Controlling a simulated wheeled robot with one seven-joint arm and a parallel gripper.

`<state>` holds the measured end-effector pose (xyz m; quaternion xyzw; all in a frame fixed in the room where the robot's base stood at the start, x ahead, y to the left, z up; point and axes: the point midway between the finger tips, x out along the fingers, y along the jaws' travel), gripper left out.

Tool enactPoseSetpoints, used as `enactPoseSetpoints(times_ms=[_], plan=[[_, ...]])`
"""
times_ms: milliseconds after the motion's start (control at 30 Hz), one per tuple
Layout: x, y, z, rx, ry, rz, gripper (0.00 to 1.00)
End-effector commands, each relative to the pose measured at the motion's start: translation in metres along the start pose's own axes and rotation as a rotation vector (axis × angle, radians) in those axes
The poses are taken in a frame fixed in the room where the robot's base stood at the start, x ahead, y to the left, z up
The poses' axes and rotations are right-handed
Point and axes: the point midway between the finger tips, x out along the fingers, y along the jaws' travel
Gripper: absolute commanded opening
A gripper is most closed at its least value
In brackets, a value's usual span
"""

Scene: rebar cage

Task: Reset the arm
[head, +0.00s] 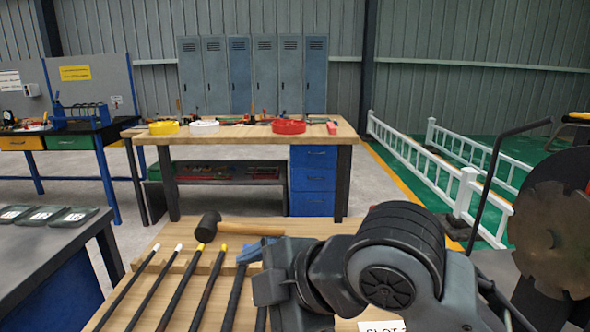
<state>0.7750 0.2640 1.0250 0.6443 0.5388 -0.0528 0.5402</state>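My arm fills the lower middle right of the head view, folded close to the camera over a wooden bench (152,262). Its dark grey links hide part of the bench top. My gripper (268,286) appears to be the grey end part at the left of the arm, above the bench. Its fingers are not clear, and I cannot see anything held. Several dark rods (178,293) lie side by side on the bench, some with white or yellow tips. A white label reading "SLOT" (381,326) is partly hidden below the arm.
A black-headed mallet (209,226) and a blue item (257,250) lie at the bench's far side. Behind stands a workbench (240,138) with tape rolls and tools. A dark table (62,238) is at left. A large round disc (553,240) stands close at right, before white railings (420,165).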

Motion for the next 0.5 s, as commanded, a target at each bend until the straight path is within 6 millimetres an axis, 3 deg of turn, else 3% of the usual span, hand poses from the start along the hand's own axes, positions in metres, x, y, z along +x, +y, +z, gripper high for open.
enactPoseSetpoints(times_ms=[100,233,500], plan=[[0.003,0.006,-0.026,0.158,0.122,0.114,1.0],[0.001,0.012,-0.041,0.335,0.23,0.233,1.0],[-0.01,0.004,-0.037,0.711,0.378,0.454,1.0]])
